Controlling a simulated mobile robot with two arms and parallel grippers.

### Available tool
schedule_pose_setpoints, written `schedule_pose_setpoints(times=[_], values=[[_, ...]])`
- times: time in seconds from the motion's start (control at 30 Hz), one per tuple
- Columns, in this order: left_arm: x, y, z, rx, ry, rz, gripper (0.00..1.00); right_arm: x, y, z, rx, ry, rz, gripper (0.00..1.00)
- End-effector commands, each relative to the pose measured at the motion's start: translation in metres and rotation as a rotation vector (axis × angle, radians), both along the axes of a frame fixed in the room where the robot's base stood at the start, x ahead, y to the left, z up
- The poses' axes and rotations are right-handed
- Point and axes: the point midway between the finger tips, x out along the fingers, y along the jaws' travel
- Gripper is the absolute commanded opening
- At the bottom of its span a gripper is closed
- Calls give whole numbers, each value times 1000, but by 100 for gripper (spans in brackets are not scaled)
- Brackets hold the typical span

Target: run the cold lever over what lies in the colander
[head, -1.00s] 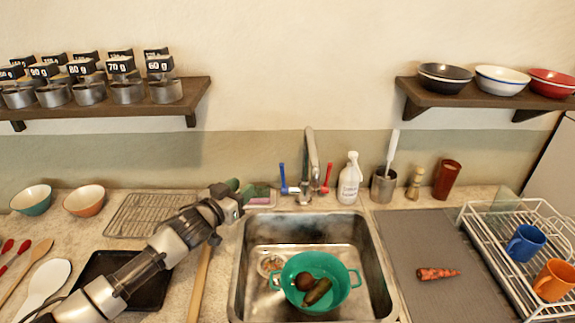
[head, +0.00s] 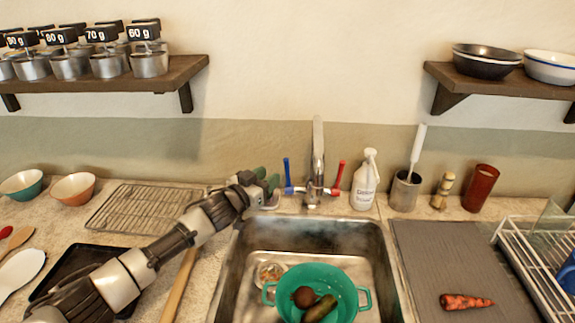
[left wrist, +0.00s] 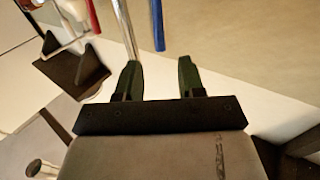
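The blue lever (head: 287,172) stands upright on the left side of the tap (head: 317,150); the red lever (head: 338,173) is on its right. My left gripper (head: 268,184) is just left of the blue lever. In the left wrist view its two fingers (left wrist: 159,80) are apart, with the blue lever (left wrist: 158,25) ahead between their tips and nothing held. The green colander (head: 364,299) sits in the sink (head: 238,268), holding a round brown vegetable (head: 304,296) and a long dark green one (head: 320,309). I see no water flowing. My right gripper is out of view.
A soap bottle (head: 364,186) stands right of the tap. A small dish of scraps (head: 268,273) lies in the sink left of the colander. A wire rack (head: 140,208) is behind my left arm.

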Motion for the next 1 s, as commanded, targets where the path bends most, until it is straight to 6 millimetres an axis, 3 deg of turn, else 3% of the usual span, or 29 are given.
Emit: schedule_pose_setpoints(times=[0.2,0.5,1.0], values=[[32,-22,1,-1,-1,0,39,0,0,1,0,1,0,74],[60,-41,0,-1,-1,-1,39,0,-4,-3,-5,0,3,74],[68,-46,1,0,0,-1,39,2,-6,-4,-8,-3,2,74]])
